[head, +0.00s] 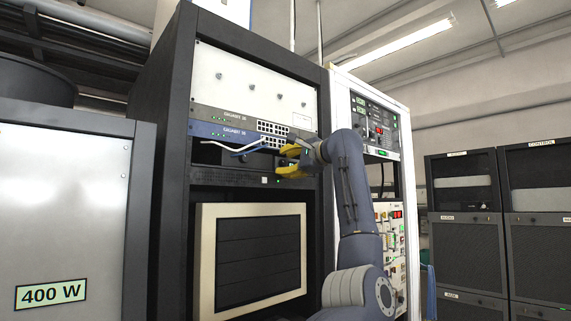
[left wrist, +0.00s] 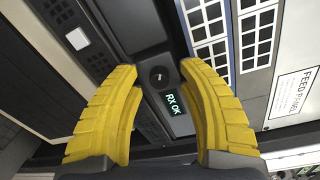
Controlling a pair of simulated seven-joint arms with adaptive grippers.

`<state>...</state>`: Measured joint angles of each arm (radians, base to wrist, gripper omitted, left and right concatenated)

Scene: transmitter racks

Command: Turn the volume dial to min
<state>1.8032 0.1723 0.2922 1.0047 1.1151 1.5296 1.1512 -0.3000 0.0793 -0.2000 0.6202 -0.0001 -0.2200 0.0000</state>
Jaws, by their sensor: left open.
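The volume dial appears to be the small round dark knob (left wrist: 159,77) with a light mark on its face, in the left wrist view. It sits on a dark panel just above a small lit display (left wrist: 174,103) reading "RX OK". My left gripper (left wrist: 157,70) is open, with its yellow fingers on either side of the knob in the picture. I cannot tell whether they touch it. In the head view, my left gripper (head: 290,161) is at the front of the dark rack, below the blue network unit. I cannot make out the knob there. My right gripper is not in view.
White and blue cables (head: 236,149) hang from the blue unit (head: 225,131) left of the gripper. A cream-framed vent panel (head: 208,265) is below. A white rack (head: 336,95) stands right, partly behind my arm. Port rows (left wrist: 205,20) lie close to the right finger.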

